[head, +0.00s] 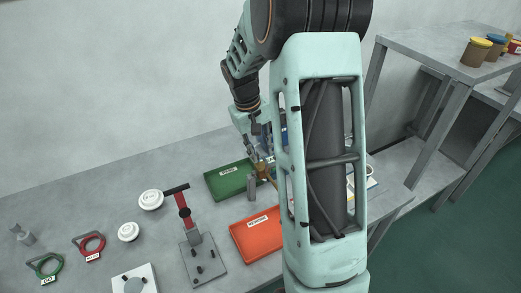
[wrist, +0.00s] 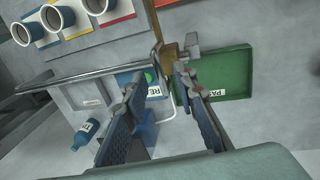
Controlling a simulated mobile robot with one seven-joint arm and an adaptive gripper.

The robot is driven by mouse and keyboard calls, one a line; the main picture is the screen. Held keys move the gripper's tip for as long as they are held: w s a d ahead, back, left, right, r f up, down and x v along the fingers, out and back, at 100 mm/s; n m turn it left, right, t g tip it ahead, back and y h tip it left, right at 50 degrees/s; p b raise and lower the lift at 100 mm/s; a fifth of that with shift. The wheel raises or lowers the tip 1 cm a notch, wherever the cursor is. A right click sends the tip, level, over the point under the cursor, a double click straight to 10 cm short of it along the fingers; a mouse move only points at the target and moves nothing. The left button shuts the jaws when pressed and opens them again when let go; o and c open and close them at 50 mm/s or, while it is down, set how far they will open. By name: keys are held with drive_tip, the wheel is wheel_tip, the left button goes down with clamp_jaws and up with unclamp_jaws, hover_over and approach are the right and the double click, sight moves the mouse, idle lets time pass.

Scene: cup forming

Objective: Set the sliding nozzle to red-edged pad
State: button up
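My gripper (wrist: 158,78) is open in the wrist view, with its two blue-grey fingers apart. A tan upright with a grey block (wrist: 188,46), possibly the sliding nozzle, stands just beyond the fingertips. I cannot tell whether anything touches it. A thin grey rail (wrist: 85,76) runs left from there and bends down between the fingers. A red edge (wrist: 4,30), possibly of the red-edged pad, shows at the far left. In the head view my gripper (head: 254,150) is small, above the table by a tan part (head: 263,170); my arm hides much of this area.
Several blue cups (wrist: 57,17) stand on coloured-edged pads. A blue bottle (wrist: 85,134) is lower left. A green tray (head: 229,182) and an orange tray (head: 257,233) lie near my gripper.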

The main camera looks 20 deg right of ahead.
clamp_jaws()
drive_tip(key=shift+s, duration=0.1)
idle(0.5)
